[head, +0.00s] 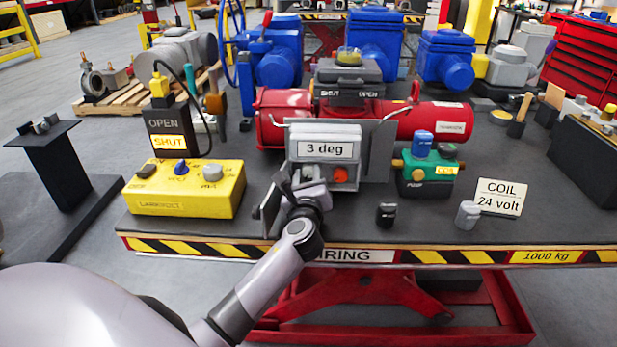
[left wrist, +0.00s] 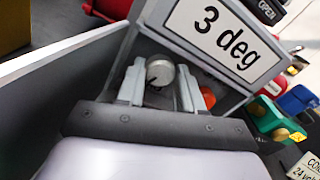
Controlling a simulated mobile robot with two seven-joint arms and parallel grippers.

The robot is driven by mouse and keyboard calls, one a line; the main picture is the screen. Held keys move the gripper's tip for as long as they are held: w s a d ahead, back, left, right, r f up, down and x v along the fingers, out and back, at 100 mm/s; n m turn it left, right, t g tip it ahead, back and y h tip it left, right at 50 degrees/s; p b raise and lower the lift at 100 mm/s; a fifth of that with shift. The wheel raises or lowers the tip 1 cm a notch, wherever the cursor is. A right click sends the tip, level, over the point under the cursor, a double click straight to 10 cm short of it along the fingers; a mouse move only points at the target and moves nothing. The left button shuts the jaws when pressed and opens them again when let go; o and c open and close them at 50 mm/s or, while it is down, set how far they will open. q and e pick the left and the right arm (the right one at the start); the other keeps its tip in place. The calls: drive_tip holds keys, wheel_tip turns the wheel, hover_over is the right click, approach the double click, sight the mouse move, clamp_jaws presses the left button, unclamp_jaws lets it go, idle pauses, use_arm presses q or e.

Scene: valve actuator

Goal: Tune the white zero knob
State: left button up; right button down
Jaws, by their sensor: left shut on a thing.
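The grey positioner box (head: 325,139) has a sign reading "3 deg" (head: 326,149) on its front. Below the sign, the white zero knob (left wrist: 160,70) shows in the left wrist view as a pale round knob. My left gripper (left wrist: 160,90) is shut on it, one finger on either side; the gripper (head: 305,180) covers the knob in the head view. A red-orange knob (head: 340,174) sits just right of the gripper on the same box and shows partly behind the right finger in the left wrist view (left wrist: 207,97). My right gripper is not in view.
A grey plate (head: 379,152) stands right of the box, before the red cylinder (head: 440,121). A yellow control box (head: 190,190) is at the left, and a green valve block (head: 428,176) at the right. Small dark (head: 386,213) and grey (head: 467,215) pieces stand near the front.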

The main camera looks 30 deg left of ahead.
idle(0.4)
use_arm(q)
drive_tip(key=o, duration=0.8)
drive_tip(key=shift+c, duration=0.2)
drive_tip(key=shift+v, duration=3.65)
